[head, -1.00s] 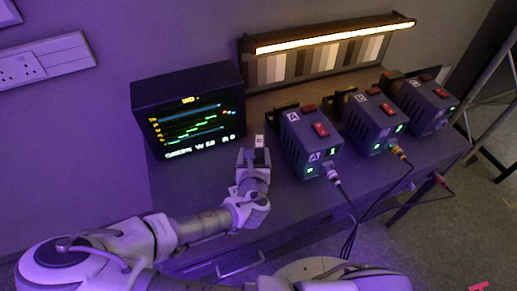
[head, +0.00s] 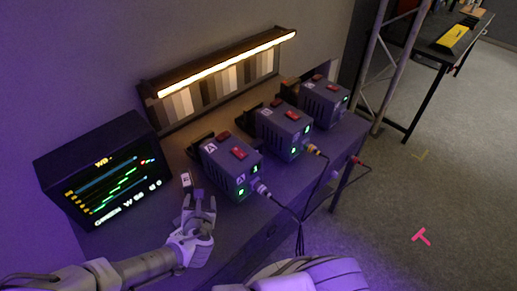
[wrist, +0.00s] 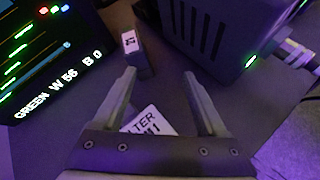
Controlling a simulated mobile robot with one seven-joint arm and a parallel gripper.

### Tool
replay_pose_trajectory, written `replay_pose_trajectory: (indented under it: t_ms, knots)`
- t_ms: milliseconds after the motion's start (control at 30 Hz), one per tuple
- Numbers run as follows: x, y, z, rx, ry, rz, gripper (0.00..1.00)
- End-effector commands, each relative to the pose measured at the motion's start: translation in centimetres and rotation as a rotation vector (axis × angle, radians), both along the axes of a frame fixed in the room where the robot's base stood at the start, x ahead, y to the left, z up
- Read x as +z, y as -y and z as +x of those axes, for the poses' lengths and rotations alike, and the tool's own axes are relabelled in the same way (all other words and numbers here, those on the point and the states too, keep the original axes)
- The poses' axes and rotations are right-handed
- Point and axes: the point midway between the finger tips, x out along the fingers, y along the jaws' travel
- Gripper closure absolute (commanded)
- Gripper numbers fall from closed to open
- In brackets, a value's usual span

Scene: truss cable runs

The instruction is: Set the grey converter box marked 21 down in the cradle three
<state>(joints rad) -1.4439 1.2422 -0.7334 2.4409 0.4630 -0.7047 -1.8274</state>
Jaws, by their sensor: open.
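My gripper (head: 200,196) is open and empty over the desk; its two spread fingers also show in the wrist view (wrist: 160,76). A small dark box with a white marked label (wrist: 131,48) stands just beyond the left fingertip, apart from it. It also shows in the head view (head: 186,181). Its mark is too small to read surely. A white label (wrist: 150,122) ending in "LTER" and "11" lies below and between the fingers, partly hidden by my gripper. I cannot make out a box marked 21 or a cradle marked three.
Grey-blue powered boxes stand in a row: A (head: 232,165), B (head: 285,130) and a third (head: 325,100), with cables in front. A monitor (head: 100,170) stands left, a lit chart (head: 220,80) behind. Across open floor, another table (head: 425,60) holds a yellow item (head: 453,38).

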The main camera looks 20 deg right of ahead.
Motion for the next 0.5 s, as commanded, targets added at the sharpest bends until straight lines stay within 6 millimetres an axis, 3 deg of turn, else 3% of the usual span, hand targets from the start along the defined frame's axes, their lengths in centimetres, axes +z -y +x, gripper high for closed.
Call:
replay_pose_trajectory:
  t_ms: [267, 500]
  knots:
    - [-0.1, 0.9, -2.2, -0.424, -0.178, 0.396, 0.25]
    - [2.2, 0.3, -3.6, -0.742, -0.291, 0.7, 0.25]
